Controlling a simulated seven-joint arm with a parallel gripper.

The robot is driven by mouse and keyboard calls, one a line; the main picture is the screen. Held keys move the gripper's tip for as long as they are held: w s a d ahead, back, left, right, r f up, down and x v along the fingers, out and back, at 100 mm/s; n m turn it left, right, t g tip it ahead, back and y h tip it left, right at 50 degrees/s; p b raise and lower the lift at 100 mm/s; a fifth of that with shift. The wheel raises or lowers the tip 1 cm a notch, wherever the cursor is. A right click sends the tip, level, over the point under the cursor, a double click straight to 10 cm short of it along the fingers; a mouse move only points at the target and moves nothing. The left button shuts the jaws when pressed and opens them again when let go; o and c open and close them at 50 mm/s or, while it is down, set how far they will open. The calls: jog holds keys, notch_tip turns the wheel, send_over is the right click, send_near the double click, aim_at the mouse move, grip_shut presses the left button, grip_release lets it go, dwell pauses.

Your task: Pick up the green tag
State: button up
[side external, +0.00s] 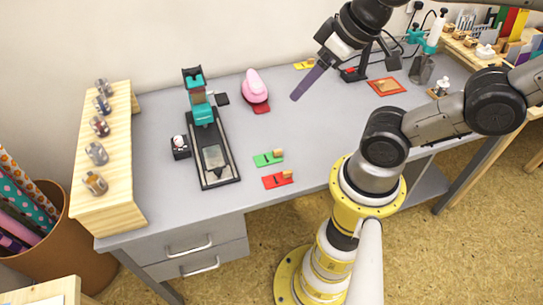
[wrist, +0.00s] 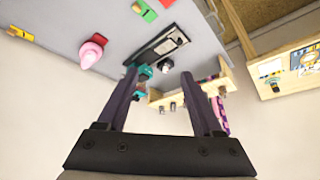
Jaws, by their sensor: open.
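The green tag (side external: 264,160) lies flat on the grey desk in the side view, with a dark mark and a small tan block at its right end. It also shows near the top of the wrist view (wrist: 147,14). My gripper (side external: 297,96) has long purple fingers and hangs above the desk, up and to the right of the tag in the side view. In the wrist view the fingers (wrist: 160,75) are spread apart with nothing held between them. The gripper is well clear of the tag.
A similar red tag (side external: 273,182) lies just in front of the green one. A black-and-teal press (side external: 214,160) stands to the left. A pink object (side external: 254,86) stands behind. A wooden rack (side external: 108,185) is at the left edge. The desk around the tags is mostly clear.

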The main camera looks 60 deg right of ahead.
jog(key=w+m, duration=0.2)
jog(key=w, duration=0.2)
jog(key=m+g, duration=0.6)
send_over(277, 151)
jog(key=f, duration=2.4)
jog(key=shift+s+f, duration=0.25)
jog(key=shift+f, duration=0.05)
jog(key=shift+w+f, duration=0.2)
jog(key=shift+f, duration=2.9)
grip_shut()
